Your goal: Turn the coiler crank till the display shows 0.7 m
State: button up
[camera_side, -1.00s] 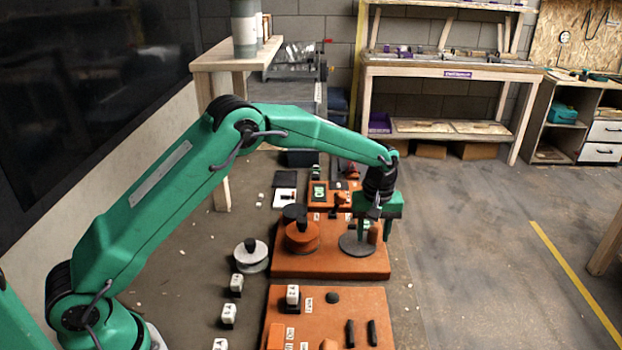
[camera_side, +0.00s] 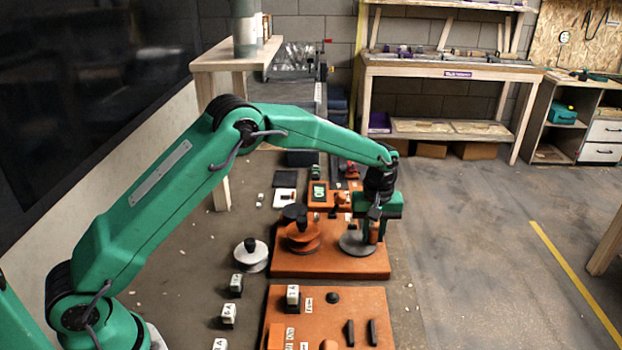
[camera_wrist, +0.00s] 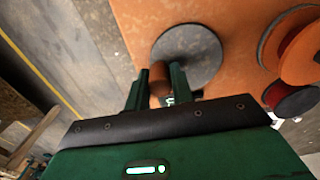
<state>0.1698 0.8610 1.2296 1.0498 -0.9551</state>
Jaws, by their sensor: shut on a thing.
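The coiler stands on an orange base plate (camera_side: 335,264). Its crank is a grey disc (camera_side: 354,245) with an upright brown-orange knob (camera_side: 374,232). My gripper (camera_side: 370,229) points down over the disc and is shut on the knob. In the wrist view, the fingers of my gripper (camera_wrist: 158,92) stand on both sides of the knob (camera_wrist: 158,75), above the grey disc (camera_wrist: 190,52). An orange spool (camera_side: 302,238) sits left of the crank. The display (camera_side: 319,191) glows green on an orange block behind the plate; its digits are too small to read.
A white-grey spool with a black knob (camera_side: 250,255) stands left of the plate. Several white blocks, one here (camera_side: 236,285), stand nearer the front. A second orange board (camera_side: 375,304) with small parts lies in front. The floor to the right is clear.

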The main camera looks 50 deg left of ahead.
aim_at(351, 249)
jog(key=shift+s+d, duration=0.4)
jog(key=shift+s, duration=0.5)
jog(key=shift+s, duration=0.7)
jog(key=shift+a, duration=0.1)
jog(key=shift+s+a, duration=0.4)
jog(key=shift+s, duration=0.35)
jog(key=shift+a, duration=0.15)
jog(key=shift+s+a, duration=0.4)
jog(key=shift+a, duration=0.3)
